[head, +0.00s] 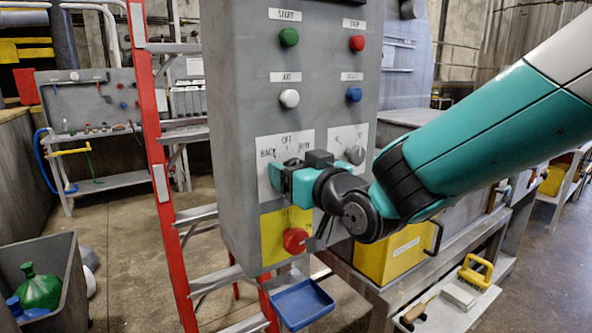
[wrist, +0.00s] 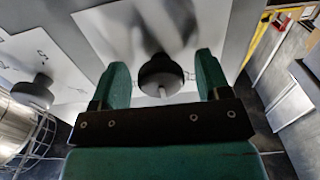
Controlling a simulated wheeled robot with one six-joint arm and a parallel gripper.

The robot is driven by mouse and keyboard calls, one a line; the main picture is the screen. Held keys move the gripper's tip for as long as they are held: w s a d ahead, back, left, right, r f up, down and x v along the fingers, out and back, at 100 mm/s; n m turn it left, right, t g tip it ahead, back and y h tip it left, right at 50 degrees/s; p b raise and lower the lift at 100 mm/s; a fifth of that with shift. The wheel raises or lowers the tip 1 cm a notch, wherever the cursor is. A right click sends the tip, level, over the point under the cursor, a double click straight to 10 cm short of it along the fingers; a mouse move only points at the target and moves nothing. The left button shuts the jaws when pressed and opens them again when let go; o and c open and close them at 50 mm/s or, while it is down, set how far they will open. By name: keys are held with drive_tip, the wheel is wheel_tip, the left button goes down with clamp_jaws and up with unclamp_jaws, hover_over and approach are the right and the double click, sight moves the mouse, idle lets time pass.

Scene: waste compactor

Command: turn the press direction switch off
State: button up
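The press direction switch is a dark round knob (wrist: 160,72) on a white label plate in the wrist view. A pale pointer mark shows on the side of the knob toward my palm. In the head view its plate (head: 268,140) reads OFF at the top and BACK at the left; the right-hand word is partly hidden. My gripper (head: 285,175) is at this plate and hides the knob there. In the wrist view my gripper (wrist: 162,64) is open, with one green finger on each side of the knob and a visible gap on both sides.
A second, grey knob (head: 355,154) sits on the plate to the right. Green (head: 289,37), red (head: 357,43), white (head: 289,98) and blue (head: 354,94) buttons are above. A red emergency button (head: 295,240) is just below my gripper. A red ladder (head: 160,170) stands to the left.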

drive_tip(key=shift+s, duration=0.1)
drive_tip(key=b+v, duration=0.8)
drive_tip(key=v, duration=0.9)
drive_tip(key=shift+d, duration=0.2)
drive_tip(key=shift+s, duration=0.1)
